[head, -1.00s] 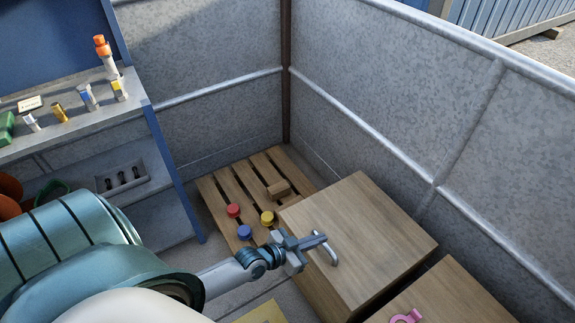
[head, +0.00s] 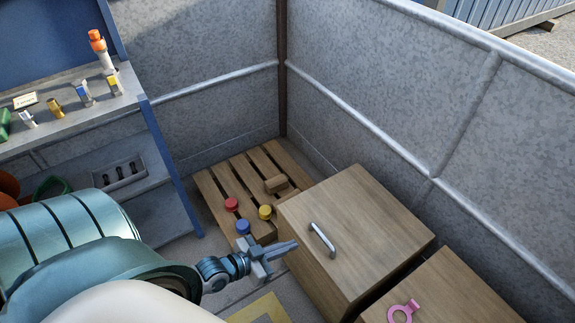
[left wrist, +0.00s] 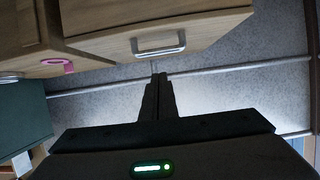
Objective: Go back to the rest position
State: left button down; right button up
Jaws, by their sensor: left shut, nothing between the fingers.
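My left gripper (head: 284,247) is shut and empty in the head view. It is in front of the pallet, to the left of a wooden cabinet (head: 352,215) with a metal bar handle (head: 321,239), and apart from that handle. In the left wrist view my left gripper's fingers (left wrist: 157,88) are together, and the metal handle (left wrist: 158,48) shows beyond the tips with a gap. My right gripper does not show in any view.
A wooden pallet (head: 213,186) holds red (head: 231,204), yellow (head: 265,212) and blue (head: 243,227) knobs and a wooden block (head: 277,184). A pink ring-shaped piece (head: 402,313) is on the nearer cabinet. A blue-framed shelf (head: 172,165) stands at left; metal walls close the back and right.

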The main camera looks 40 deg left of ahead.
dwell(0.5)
